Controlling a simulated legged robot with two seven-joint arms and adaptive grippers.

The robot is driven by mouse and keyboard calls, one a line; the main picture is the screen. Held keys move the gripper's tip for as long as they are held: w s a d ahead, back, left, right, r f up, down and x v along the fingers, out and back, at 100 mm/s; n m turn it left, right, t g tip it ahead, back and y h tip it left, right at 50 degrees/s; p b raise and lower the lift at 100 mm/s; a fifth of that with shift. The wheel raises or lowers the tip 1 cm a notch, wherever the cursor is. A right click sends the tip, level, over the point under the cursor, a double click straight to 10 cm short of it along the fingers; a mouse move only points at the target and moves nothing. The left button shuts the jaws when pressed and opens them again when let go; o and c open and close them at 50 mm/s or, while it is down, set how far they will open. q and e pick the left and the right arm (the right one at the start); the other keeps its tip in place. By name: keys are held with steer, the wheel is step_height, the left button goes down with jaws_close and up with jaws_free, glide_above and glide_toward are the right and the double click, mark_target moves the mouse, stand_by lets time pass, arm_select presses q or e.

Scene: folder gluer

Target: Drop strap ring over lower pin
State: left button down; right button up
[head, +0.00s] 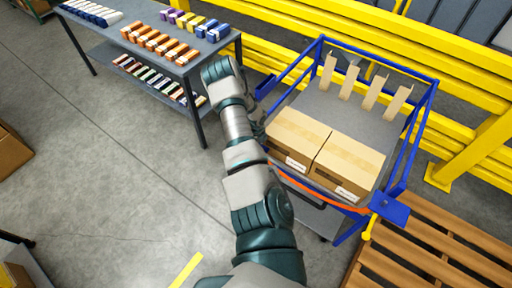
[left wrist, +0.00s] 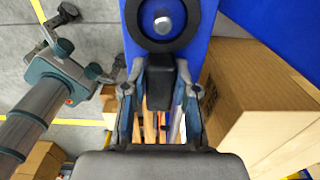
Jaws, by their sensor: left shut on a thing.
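In the left wrist view my left gripper (left wrist: 160,110) is shut on the black tab (left wrist: 160,83) of the strap ring. The black ring (left wrist: 163,43) appears around the silver pin (left wrist: 163,24) on a blue plate (left wrist: 133,50). I cannot tell whether it hangs above the pin or sits down over it. The orange strap (head: 320,201) runs across the cart's front to a blue bracket (head: 390,208) at right.
Two cartons (head: 345,165) stand in the blue-framed cart (head: 431,95), close beside the gripper. A table (head: 130,42) with small boxes is behind at left. A yellow rail (head: 440,65) runs behind the cart. A wooden pallet (head: 440,247) lies at right.

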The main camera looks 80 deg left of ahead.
arm_select(q)
steer(key=c, duration=0.8)
jaws_free()
step_height(320, 180, up, 12)
steer(key=shift+f, duration=0.1)
